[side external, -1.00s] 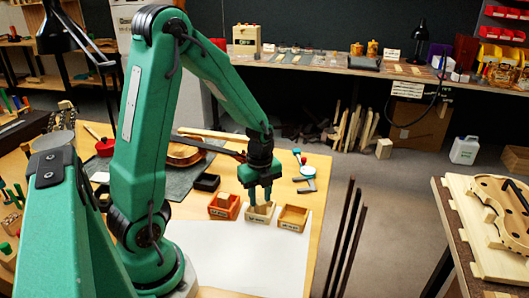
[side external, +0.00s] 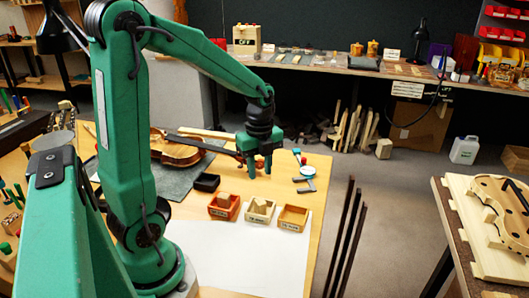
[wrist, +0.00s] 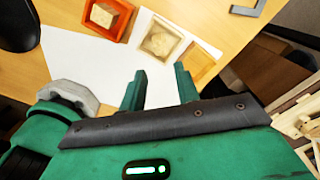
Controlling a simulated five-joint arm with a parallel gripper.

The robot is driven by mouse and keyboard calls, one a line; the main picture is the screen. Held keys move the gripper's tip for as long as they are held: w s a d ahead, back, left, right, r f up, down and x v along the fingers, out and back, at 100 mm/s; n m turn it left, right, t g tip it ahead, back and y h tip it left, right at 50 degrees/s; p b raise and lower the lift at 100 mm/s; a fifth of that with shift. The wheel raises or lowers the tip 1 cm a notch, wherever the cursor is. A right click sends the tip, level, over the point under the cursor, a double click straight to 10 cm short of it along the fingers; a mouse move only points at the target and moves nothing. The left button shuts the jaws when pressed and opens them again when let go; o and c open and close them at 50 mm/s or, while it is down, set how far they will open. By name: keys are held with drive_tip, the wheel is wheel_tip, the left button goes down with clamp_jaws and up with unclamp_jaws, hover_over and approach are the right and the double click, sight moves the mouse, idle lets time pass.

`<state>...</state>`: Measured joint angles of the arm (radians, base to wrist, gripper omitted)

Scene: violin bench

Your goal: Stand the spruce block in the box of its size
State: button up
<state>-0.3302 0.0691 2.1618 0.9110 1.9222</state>
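Three small open boxes stand in a row: a red box (side external: 232,213), a pale box (side external: 259,218) in the middle and an orange-brown box (side external: 292,224). A pale wood block (side external: 262,205) is inside the middle box; its top shows above the rim and looks slanted. Another pale block (side external: 223,200) is in the red box. I cannot tell from the labels which block is spruce. The wrist view shows both the middle block (wrist: 160,40) and the red box's block (wrist: 103,15); the orange-brown box looks empty. My gripper (side external: 259,172) is open and empty, above and behind the middle box.
White paper (side external: 240,262) covers the bench in front of the boxes. A small black box (side external: 207,182) stands behind the red one. A violin (side external: 178,150) lies further back. Blue-grey tools (side external: 306,178) lie to the right of my gripper. Dark upright rods (side external: 345,235) stand beyond the bench's right edge.

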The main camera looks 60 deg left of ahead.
idle(0.4)
drive_tip(key=s+d+r+n+t, duration=0.5)
drive_tip(key=s+d+r+n, duration=0.4)
drive_tip(key=n, duration=0.9)
drive_tip(key=shift+s+d+r+t, duration=0.3)
drive_tip(key=shift+s+d+r, duration=0.05)
drive_tip(key=shift+d+r, duration=0.6)
